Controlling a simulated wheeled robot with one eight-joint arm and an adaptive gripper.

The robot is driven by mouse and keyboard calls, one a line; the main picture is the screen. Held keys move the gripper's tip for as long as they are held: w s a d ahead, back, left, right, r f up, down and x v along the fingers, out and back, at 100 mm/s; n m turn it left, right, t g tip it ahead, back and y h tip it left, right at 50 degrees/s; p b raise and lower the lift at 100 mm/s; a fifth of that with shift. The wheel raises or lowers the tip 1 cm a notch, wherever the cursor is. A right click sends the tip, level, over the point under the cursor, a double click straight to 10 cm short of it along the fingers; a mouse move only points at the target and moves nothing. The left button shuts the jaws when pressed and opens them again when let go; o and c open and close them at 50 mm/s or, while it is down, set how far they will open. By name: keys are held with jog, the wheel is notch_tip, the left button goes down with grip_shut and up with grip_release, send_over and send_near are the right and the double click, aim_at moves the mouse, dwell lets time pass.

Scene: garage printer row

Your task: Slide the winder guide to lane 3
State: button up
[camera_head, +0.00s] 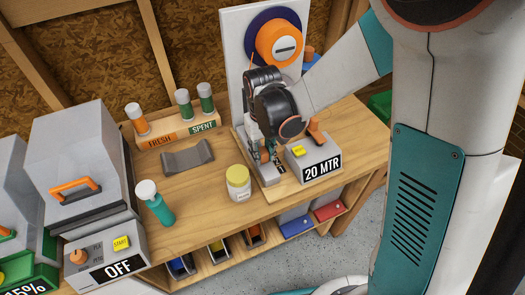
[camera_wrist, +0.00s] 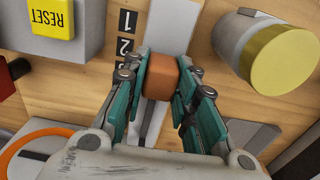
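The winder guide shows as an orange-brown block (camera_wrist: 166,75) on a pale slotted track (camera_wrist: 155,120) in the wrist view. My gripper (camera_wrist: 165,68) has its teal fingers on both sides of the block, close against it. A black strip with white lane numbers (camera_wrist: 125,32) runs along the left of the track. The 1 and 2 can be read; the block is beside or just below the 2, and the lower number is mostly hidden by my left finger. In the head view my gripper (camera_head: 265,152) points down at the winder board, and hides most of the guide.
A white jar with a yellow lid (camera_head: 238,183) stands close to the left of my gripper. The yellow RESET button box (camera_wrist: 55,20) and a 20 MTR sign (camera_head: 321,168) are on the other side. An orange spool (camera_head: 280,45) hangs on the upright panel behind my wrist.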

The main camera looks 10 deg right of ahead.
grip_shut()
jog(key=shift+w+a, duration=0.3)
jog(key=shift+w, duration=0.65)
jog(key=shift+w+a, duration=0.3)
jog(key=shift+w, duration=0.6)
jog(key=o, duration=0.9)
grip_release()
jog(key=shift+w, duration=0.1)
jog(key=shift+r, duration=0.15)
notch_tip(320, 180, up, 12)
jog(key=shift+f, duration=0.1)
